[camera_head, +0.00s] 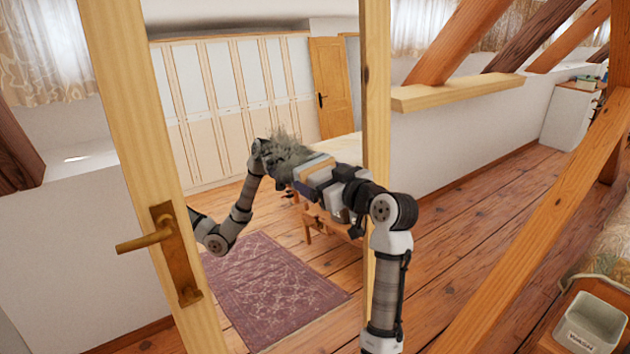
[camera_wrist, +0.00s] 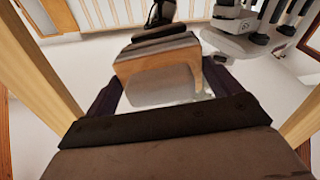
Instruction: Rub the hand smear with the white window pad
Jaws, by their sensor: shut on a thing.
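The hand smear (camera_head: 283,152) is a grey-green cloudy patch on the glass pane in the timber frame, in the middle of the head view. My gripper (camera_head: 311,178) reaches in from the right and is shut on the white window pad (camera_wrist: 165,88). In the wrist view the pad shows pale between my dark purple fingers (camera_wrist: 162,88). In the head view the pad is at the smear's lower right edge, partly hidden by my gripper. I cannot tell whether it touches the glass. The smear is not clear in the wrist view.
The timber frame (camera_head: 130,150) has a brass handle (camera_head: 160,240) at left and a post (camera_head: 376,90) close by my arm. The glass appears to reflect my arm. A grey bin (camera_head: 592,322) stands at lower right, below a slanting beam (camera_head: 530,240).

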